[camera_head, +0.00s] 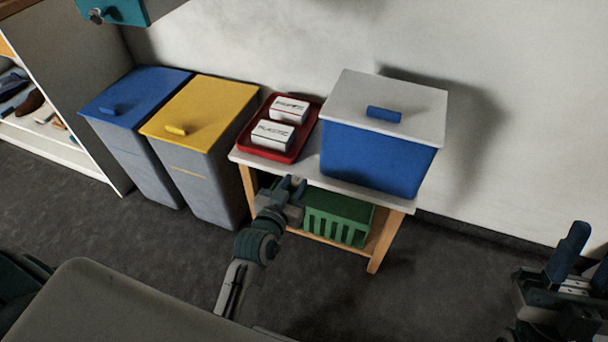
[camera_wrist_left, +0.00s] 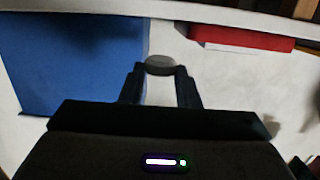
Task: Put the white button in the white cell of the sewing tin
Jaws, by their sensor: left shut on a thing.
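My left gripper (camera_head: 292,184) is at the front edge of the small table, below the red tray. In the left wrist view its fingers (camera_wrist_left: 160,72) are shut on a small round disc (camera_wrist_left: 159,65). The disc looks grey in the shade; I cannot tell for sure that it is the white button. The sewing tin and its white cell cannot be made out in either view. My right gripper (camera_head: 582,262) is at the right edge of the head view, its blue fingers apart, with nothing seen between them.
The table (camera_head: 335,186) holds a red tray (camera_head: 262,150) with two white labelled boxes and a blue box (camera_head: 370,160) with a white lid. A green crate (camera_head: 340,215) sits on its lower shelf. Blue-lidded (camera_head: 135,95) and yellow-lidded (camera_head: 200,115) bins stand left.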

